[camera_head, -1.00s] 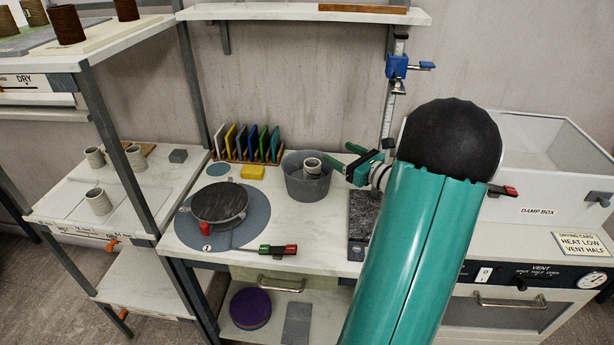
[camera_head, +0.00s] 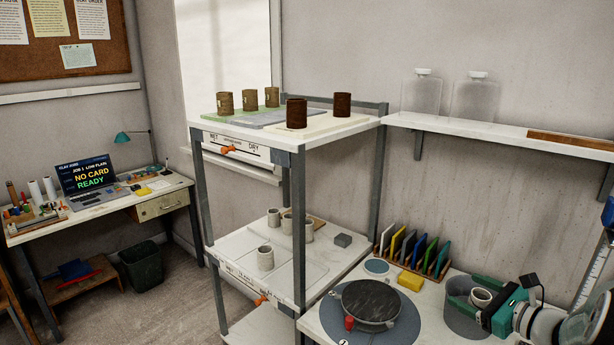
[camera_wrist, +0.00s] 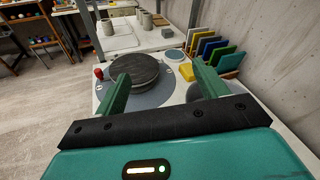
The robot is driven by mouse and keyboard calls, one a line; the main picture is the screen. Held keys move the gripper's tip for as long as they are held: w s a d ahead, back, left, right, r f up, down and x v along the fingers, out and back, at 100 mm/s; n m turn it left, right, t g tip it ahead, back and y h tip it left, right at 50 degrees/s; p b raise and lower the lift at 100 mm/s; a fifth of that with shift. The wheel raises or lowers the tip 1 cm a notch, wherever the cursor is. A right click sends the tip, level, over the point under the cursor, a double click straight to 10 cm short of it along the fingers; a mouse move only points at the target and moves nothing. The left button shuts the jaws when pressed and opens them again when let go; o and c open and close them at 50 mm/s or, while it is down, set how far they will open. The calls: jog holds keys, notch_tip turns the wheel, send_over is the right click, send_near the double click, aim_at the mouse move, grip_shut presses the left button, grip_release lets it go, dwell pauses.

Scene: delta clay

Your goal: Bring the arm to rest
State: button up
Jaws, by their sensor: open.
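My gripper (camera_head: 483,301) shows at the lower right of the head view, above the grey bucket (camera_head: 459,318) on the workbench. A pale cup (camera_head: 481,297) shows at the bucket, beside the fingers. In the wrist view my gripper (camera_wrist: 157,84) has its two green fingers wide apart with nothing between them. Beyond the fingers lie the dark round wheel (camera_wrist: 134,68) and a yellow sponge (camera_wrist: 187,72). The bucket (camera_wrist: 205,88) is partly hidden behind the right finger. Most of my arm is outside the head view.
A shelf rack (camera_head: 300,230) stands left of the workbench, with brown cups on top and pale cups below. A wall shelf (camera_head: 480,133) hangs above.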

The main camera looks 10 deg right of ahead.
jog(key=s+a+r+n+g+y, duration=0.15)
jog(key=a+n+g, duration=0.45)
jog(key=a, duration=0.7)
jog(key=s+a+n+g, duration=0.3)
jog(key=a+n, duration=0.6)
jog(key=a, duration=0.3)
jog(key=s+a+r+n+h, duration=0.2)
jog(key=s+a+n+h, duration=0.4)
jog(key=s+n, duration=0.5)
jog(key=n, duration=0.3)
jog(key=shift+a+n, duration=0.25)
jog(key=shift+n, duration=0.05)
jog(key=shift+s+d+r, duration=0.1)
jog(key=shift+d, duration=0.05)
